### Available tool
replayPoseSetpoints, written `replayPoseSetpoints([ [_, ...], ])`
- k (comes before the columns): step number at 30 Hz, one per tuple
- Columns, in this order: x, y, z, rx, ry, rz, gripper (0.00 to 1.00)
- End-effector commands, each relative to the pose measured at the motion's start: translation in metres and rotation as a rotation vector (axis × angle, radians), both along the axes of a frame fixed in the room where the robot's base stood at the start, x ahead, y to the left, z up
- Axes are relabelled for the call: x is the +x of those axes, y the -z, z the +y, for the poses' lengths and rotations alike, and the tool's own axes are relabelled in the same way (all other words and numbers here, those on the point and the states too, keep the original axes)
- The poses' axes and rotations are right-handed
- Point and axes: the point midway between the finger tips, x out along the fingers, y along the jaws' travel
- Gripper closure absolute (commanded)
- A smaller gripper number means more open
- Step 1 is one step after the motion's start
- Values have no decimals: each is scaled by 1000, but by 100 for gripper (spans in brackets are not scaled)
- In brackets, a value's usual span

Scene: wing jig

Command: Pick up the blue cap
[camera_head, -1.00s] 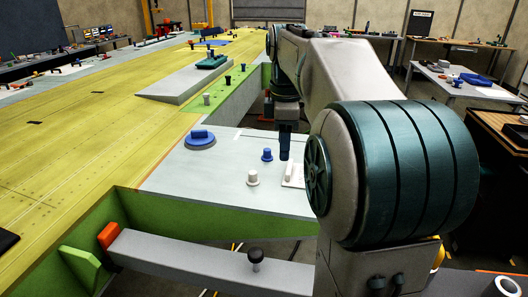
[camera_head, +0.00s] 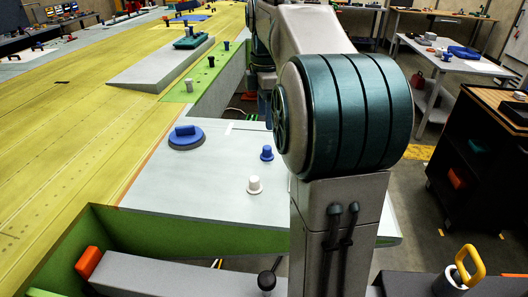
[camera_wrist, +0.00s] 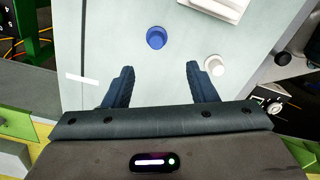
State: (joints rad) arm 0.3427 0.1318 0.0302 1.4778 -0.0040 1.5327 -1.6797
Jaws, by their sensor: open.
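The blue cap (camera_head: 267,153) stands on the pale grey panel (camera_head: 205,195) in the head view, just left of my arm. In the wrist view the blue cap (camera_wrist: 156,38) is near the top centre, beyond the fingertips and between their lines. My gripper (camera_wrist: 160,71) is open and empty, with its two dark fingers apart. The cap is not touched by either finger in that view. My gripper is hidden behind my arm in the head view.
A white cap (camera_head: 254,184) stands near the blue one; it also shows close to the right finger in the wrist view (camera_wrist: 214,66). A round blue piece with a handle (camera_head: 186,137) lies further left on the panel. A white block (camera_wrist: 217,8) is at the wrist view's top.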

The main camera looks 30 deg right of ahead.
Motion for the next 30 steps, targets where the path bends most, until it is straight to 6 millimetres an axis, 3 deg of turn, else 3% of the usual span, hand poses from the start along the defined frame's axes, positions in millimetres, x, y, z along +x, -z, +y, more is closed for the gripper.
replayPoseSetpoints([
  [1,-1,13,-1,2,3,5,48],
  [6,0,41,-1,0,3,2,48],
  [14,1,61,-1,0,0,1,48],
  [21,5,96,-3,0,-2,2,48],
  [30,5,106,-3,0,-2,-1,48],
])
